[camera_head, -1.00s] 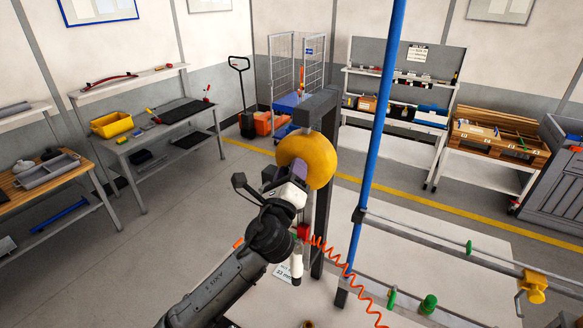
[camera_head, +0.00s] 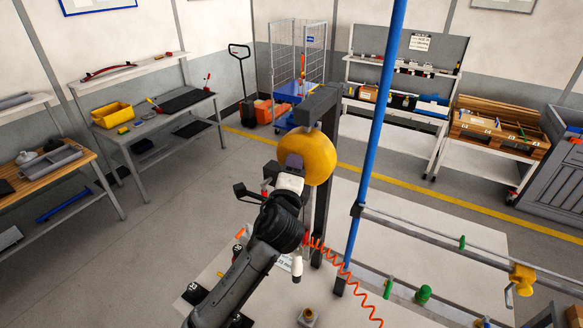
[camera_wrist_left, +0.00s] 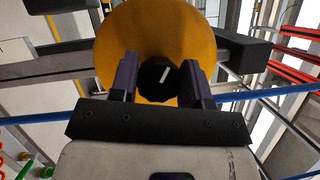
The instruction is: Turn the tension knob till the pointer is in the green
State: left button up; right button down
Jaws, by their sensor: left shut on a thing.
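A round orange-yellow body (camera_head: 318,158) hangs from a dark post and beam (camera_head: 318,105); it also fills the upper middle of the left wrist view (camera_wrist_left: 115,45). On its face in that view is a black knob (camera_wrist_left: 150,76) with a white mark, slightly tilted. My left gripper (camera_head: 291,161) is at the yellow body. In the wrist view its two purple fingers stand on either side of the knob, shut on it. I see no pointer or green zone in either view. My right gripper is not in view.
A blue upright pole (camera_head: 376,120) stands just right of the post. An orange coiled hose (camera_head: 345,270) hangs beside my left arm. A rail with green knobs (camera_head: 423,294) and a yellow fitting (camera_head: 521,279) runs along the lower right. Benches line the walls.

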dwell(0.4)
pick_arm(q)
jog(key=o, duration=0.9)
jog(key=shift+o, duration=0.2)
jog(key=s+a+f+b, duration=0.1)
jog(key=s+b, duration=0.3)
jog(key=s, duration=0.9)
jog(key=shift+s+a+f, duration=0.15)
jog(key=shift+s+a, duration=0.2)
jog(key=shift+a, duration=0.1)
